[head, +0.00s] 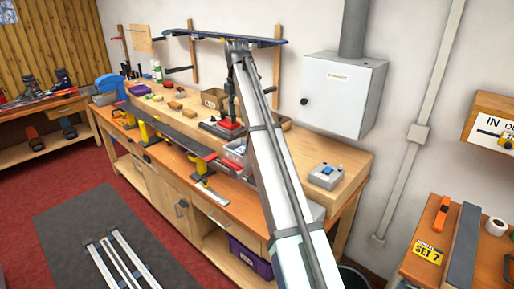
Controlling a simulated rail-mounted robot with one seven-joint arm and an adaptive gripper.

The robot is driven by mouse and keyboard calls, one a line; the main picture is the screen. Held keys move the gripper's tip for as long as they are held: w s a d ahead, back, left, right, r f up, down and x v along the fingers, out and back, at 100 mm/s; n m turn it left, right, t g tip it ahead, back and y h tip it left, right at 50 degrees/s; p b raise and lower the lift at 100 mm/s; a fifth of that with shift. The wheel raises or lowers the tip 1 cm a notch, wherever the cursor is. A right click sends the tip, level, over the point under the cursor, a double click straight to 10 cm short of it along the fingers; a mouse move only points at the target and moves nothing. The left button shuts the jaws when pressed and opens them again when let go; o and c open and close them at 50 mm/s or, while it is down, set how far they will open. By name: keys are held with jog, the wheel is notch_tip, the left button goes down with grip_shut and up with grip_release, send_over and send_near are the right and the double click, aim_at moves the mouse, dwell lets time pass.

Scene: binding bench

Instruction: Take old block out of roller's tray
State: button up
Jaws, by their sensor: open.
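My arm rises from the bottom of the head view and crosses the right part of the bench. I cannot make out my gripper; its fingers do not show apart from the arm. A grey tray (235,150) sits on the bench just left of the arm and is partly covered by it. I cannot tell whether this is the roller's tray, and its contents are too small to tell. A red device (228,124) on a dark base stands just behind it. No block can be made out as the old one.
Several small coloured blocks (175,105) lie on the bench's raised back. A grey control box (326,176) sits at its right end. A white cabinet (342,95) hangs on the wall. A side table (424,279) stands at the right. A purple bin (250,258) is below the bench.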

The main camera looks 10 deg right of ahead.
jog(key=r, duration=0.1)
send_over(242, 150)
jog(key=shift+n+g, duration=0.3)
notch_tip(242, 150, down, 11)
jog(key=shift+s+r, duration=0.15)
jog(key=shift+r, duration=0.05)
jog(key=shift+w+f+p, duration=0.2)
jog(key=shift+f+p, duration=1.25)
jog(key=shift+f, duration=1.7)
jog(key=c, duration=0.9)
